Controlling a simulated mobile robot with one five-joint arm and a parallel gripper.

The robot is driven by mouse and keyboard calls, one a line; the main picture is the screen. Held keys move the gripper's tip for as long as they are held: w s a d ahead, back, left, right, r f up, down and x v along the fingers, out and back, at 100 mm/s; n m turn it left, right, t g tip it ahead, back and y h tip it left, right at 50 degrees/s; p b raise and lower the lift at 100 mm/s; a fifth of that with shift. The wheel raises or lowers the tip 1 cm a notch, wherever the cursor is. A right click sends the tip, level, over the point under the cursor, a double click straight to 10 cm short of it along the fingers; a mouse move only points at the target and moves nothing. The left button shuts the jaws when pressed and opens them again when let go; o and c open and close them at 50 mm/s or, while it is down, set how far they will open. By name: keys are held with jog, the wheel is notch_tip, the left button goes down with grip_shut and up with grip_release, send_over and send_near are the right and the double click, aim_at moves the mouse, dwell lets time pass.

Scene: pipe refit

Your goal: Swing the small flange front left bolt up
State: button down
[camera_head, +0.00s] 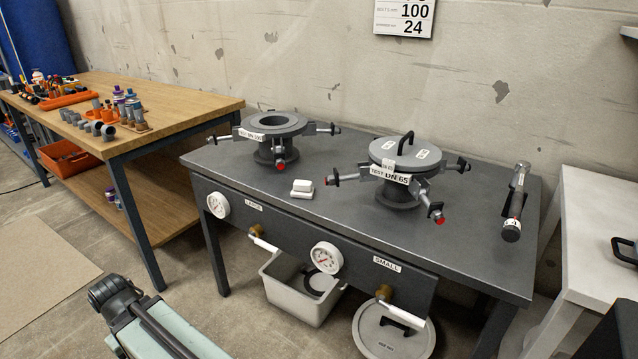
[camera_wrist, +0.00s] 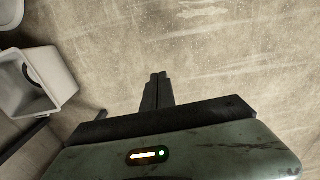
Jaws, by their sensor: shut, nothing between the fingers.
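The small flange (camera_head: 400,190), labelled TEST DN 65, stands on the right half of the grey bench with a handled lid (camera_head: 405,152) on it. Another bolt (camera_head: 432,204) points outward at the front right, and one (camera_head: 458,165) at the right. Any further bolt is hidden. My gripper (camera_wrist: 158,76) is shut and empty over bare floor in the wrist view, away from the flange.
A large flange (camera_head: 275,127) without a lid stands at the bench's left, its bolts splayed. A white block (camera_head: 302,188) and a dark tool (camera_head: 515,203) lie on the bench (camera_head: 300,225). Gauges and valves line its front. A grey bin (camera_head: 300,292) and round lid (camera_head: 385,335) sit below.

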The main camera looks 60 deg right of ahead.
jog(key=s+d+r+n+g+h+p, duration=0.1)
jog(key=d+r+n+h+p, duration=0.2)
jog(key=d+r, duration=0.5)
jog(key=s+d+r+g+h+p, duration=0.1)
jog(key=s+d+r+h+p, duration=0.3)
jog(key=d, duration=0.9)
jog(key=s+d+r+n+g+h+p, duration=0.1)
jog(key=s+d+r+g+h+p, duration=0.1)
jog(key=d+r, duration=0.7)
jog(key=s+d+r+n+g+h+p, duration=0.2)
jog(key=s+d+r+g+p, duration=0.3)
jog(key=d+r, duration=0.5)
notch_tip(320, 180, up, 3)
jog(key=shift+s+f+n+g+p, duration=0.15)
jog(key=shift+s+n+g+p, duration=0.15)
jog(key=shift+s+g, duration=0.3)
jog(key=b+x, duration=0.2)
jog(key=x, duration=0.8)
jog(key=shift+f, duration=0.1)
jog(key=shift+w, duration=0.1)
